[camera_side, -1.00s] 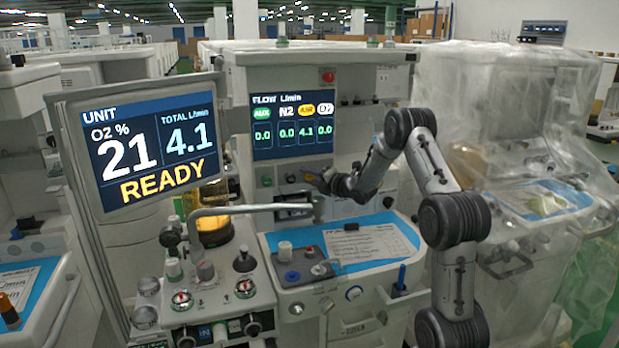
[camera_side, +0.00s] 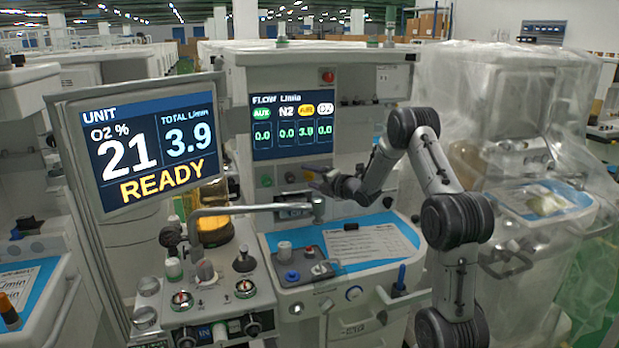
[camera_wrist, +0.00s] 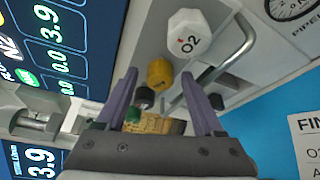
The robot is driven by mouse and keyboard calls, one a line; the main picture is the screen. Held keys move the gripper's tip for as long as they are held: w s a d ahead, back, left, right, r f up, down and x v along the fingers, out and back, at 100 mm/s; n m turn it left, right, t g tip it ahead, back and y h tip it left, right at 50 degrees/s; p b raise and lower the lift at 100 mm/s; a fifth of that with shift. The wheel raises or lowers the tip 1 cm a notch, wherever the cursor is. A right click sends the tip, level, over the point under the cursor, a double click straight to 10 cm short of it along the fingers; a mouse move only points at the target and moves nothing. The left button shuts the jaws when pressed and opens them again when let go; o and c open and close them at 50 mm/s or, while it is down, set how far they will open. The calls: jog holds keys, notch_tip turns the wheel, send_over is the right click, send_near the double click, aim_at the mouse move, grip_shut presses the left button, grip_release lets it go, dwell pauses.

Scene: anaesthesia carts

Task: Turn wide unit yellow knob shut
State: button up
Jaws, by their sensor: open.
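The yellow knob (camera_wrist: 160,73) shows in the wrist view, on the panel between a white O2 knob (camera_wrist: 190,32) and a black knob (camera_wrist: 145,97). My gripper (camera_wrist: 160,76) is open, with one finger to each side of the yellow knob in this view. I cannot tell whether either finger touches it. In the side view my gripper (camera_side: 314,179) is at the knob row below the flow display (camera_side: 291,126), and I cannot make out the yellow knob there. The flow display reads 3.9 under the yellow label and 0.0 under the others.
A monitor (camera_side: 143,142) at the left reads 21, 3.9 and READY. A bent metal tube (camera_side: 250,209) runs below the knob row, close to my gripper. A work surface with a blue mat (camera_side: 400,235) lies below. A plastic-covered machine (camera_side: 530,130) stands at the right.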

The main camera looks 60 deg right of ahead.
jog(key=v, duration=1.1)
jog(key=shift+c, duration=1.4)
jog(key=s+d+r+m+g+h, duration=0.4)
jog(key=d+r+m+g+h, duration=0.8)
jog(key=m, duration=0.3)
jog(key=w+a+f+m+g+y, duration=0.2)
jog(key=w+a+f, duration=0.4)
jog(key=a, duration=0.4)
jog(key=w+a+f+m+g+y, duration=0.15)
jog(key=w+a+f, duration=0.35)
jog(key=w+a, duration=0.5)
jog(key=shift+m+t, duration=0.25)
jog(key=x, duration=0.8)
jog(key=s+x, duration=0.1)
jog(key=x, duration=0.4)
jog(key=shift+d+r, duration=0.15)
jog(key=shift+r, duration=0.2)
